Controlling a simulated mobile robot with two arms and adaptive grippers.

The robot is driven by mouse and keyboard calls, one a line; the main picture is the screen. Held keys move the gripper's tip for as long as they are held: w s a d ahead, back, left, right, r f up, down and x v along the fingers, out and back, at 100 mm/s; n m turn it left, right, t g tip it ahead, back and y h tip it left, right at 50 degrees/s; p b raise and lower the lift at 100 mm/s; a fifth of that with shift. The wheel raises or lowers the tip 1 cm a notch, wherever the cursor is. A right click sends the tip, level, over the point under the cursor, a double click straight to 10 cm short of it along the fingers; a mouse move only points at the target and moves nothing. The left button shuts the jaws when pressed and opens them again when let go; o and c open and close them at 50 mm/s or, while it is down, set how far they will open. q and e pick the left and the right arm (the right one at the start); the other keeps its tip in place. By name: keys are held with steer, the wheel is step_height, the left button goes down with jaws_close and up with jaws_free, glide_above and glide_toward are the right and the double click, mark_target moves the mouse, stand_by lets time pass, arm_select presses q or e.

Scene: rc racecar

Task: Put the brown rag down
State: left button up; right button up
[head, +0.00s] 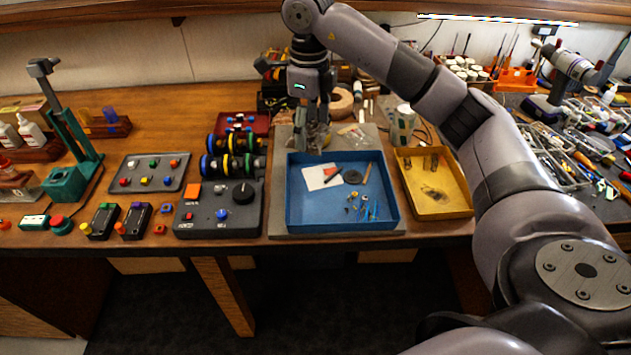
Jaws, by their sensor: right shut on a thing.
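My right gripper (315,142) points down just behind the back wall of the blue tray (340,222). It is shut on a small, crumpled, brownish thing, which I take to be the brown rag (319,132). The fingers hide much of the rag, and its edges are hard to make out. I cannot tell whether it touches the grey mat (285,228) below. My left gripper is not in view.
The blue tray holds a white card, a dark disc and small parts. A yellow tray (445,208) stands to its right. A control box (218,210) and spool rack (233,165) stand left. Bare wood (160,97) is clear at back left.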

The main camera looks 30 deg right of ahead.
steer(key=p, duration=0.1)
glide_above(311, 194)
step_height(311, 194, down, 7)
step_height(311, 194, down, 4)
steer(key=shift+s+r+p, duration=0.1)
steer(key=shift+r+p, duration=0.1)
steer(key=shift+p, duration=0.3)
steer(key=shift+f, duration=1.15)
step_height(311, 194, down, 4)
steer(key=shift+r+p, duration=0.25)
steer(key=shift+p, duration=0.4)
steer(key=shift+f, duration=0.15)
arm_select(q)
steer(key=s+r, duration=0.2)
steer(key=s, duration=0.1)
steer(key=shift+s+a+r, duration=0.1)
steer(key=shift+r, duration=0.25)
